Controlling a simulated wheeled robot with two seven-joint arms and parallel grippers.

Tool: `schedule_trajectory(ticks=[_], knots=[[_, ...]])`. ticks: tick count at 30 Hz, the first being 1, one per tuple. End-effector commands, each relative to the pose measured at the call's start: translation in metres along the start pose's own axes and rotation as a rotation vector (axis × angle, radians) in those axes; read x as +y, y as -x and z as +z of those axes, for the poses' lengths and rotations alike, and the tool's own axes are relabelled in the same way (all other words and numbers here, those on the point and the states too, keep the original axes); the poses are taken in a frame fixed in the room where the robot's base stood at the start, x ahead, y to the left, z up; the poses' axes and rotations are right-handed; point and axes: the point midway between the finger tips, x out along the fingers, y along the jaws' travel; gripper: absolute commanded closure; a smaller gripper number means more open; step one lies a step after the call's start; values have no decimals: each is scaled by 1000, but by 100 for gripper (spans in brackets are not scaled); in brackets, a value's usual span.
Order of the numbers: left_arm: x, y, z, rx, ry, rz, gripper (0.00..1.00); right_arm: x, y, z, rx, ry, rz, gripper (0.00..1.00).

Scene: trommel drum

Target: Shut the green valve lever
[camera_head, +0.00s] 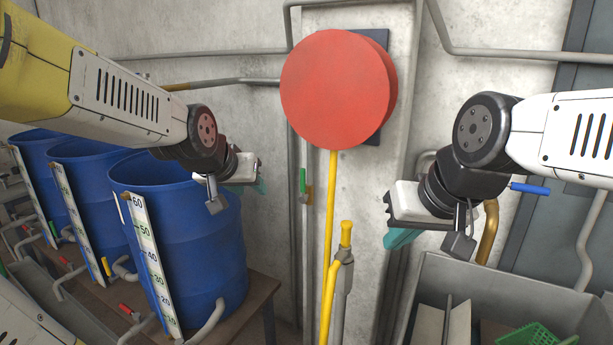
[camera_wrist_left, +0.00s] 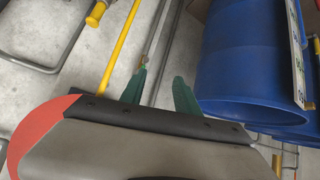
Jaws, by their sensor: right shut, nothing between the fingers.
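The green valve lever (camera_head: 302,181) stands upright on a thin vertical pipe against the concrete wall, beside a brass fitting (camera_head: 309,195). My left gripper (camera_head: 262,186) is to the left of the lever, apart from it in the head view. In the left wrist view its two green fingers (camera_wrist_left: 160,76) are spread with nothing between them. The pipe with the valve passes close by the finger nearer the yellow pipe; I cannot tell the lever from that finger there. My right gripper (camera_head: 400,238) is shut and empty, to the right of the yellow pipe.
Blue barrels (camera_head: 215,245) with level scales stand at left. A large red disc (camera_head: 338,88) hangs on the wall above. A yellow pipe (camera_head: 331,215) runs down right of the lever. A blue handle (camera_head: 530,188) and a grey bin (camera_head: 560,299) are at right.

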Motion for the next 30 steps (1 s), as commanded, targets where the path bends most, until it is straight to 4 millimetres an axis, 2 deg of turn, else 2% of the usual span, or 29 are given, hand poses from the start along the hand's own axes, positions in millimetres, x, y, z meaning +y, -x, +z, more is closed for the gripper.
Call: schedule_trajectory(ticks=[1, 3, 7, 12, 15, 18, 21, 26, 30], knots=[[1, -26, -15, 36, -17, 1, 62, 0, 0, 0, 0, 0, 0, 100], [2, -57, -39, 109, -38, 4, 62, 0, 0, 0, 0, 0, 0, 100], [8, -112, -74, 245, -75, 15, 62, 0, 0, 0, 0, 0, 0, 100], [22, -181, -101, 422, -114, 41, 62, 0, 0, 0, 0, 0, 0, 100], [30, -216, -106, 522, -129, 60, 62, 0, 0, 0, 0, 0, 0, 100], [38, -241, -106, 607, -137, 77, 62, 0, 0, 0, 0, 0, 0, 100], [44, -256, -104, 670, -140, 89, 62, 0, 0, 0, 0, 0, 0, 100], [49, -267, -103, 722, -142, 98, 62, 0, 0, 0, 0, 0, 0, 100], [51, -276, -111, 729, -142, 99, 62, 0, 0, 0, 0, 0, 0, 100]])
